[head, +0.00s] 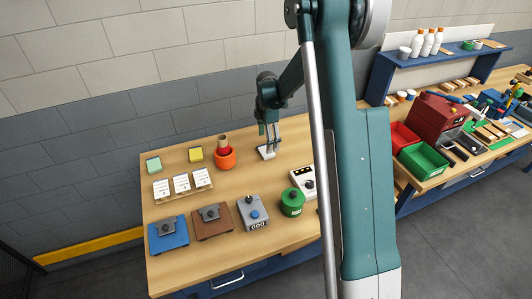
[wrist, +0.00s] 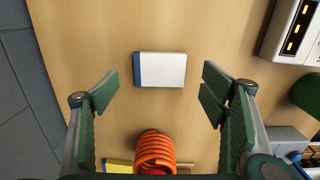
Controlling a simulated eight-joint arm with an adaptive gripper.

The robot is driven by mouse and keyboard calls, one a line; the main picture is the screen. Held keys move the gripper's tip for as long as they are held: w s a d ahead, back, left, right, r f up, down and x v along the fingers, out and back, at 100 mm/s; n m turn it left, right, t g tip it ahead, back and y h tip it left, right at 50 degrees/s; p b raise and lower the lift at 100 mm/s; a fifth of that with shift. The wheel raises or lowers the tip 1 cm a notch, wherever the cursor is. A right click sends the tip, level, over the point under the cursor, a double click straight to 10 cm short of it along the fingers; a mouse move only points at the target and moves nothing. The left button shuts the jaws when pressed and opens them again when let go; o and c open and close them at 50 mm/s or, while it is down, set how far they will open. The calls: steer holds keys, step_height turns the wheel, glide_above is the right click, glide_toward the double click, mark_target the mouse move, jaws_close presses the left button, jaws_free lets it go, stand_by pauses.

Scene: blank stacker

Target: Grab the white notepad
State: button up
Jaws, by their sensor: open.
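The white notepad (wrist: 165,69) lies flat on the wooden table, with a blue strip along its left edge in the wrist view. In the head view the notepad (head: 265,153) shows as a small white patch right below my gripper (head: 270,140). My gripper (wrist: 160,84) is open and empty, its green-padded fingers spread wider than the notepad. In the wrist view the notepad appears between the fingers and slightly beyond their tips, touching neither. The exact height above it is hard to tell.
An orange ribbed holder (wrist: 155,151) and a yellow pad (wrist: 117,166) lie close to the gripper. A white device with lit buttons (wrist: 290,30) and a green round container (head: 292,202) stand to the right. The table around the notepad is bare.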

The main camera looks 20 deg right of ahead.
steer(key=shift+a+f, duration=0.2)
steer(key=shift+f, duration=2.4)
steer(key=c, duration=1)
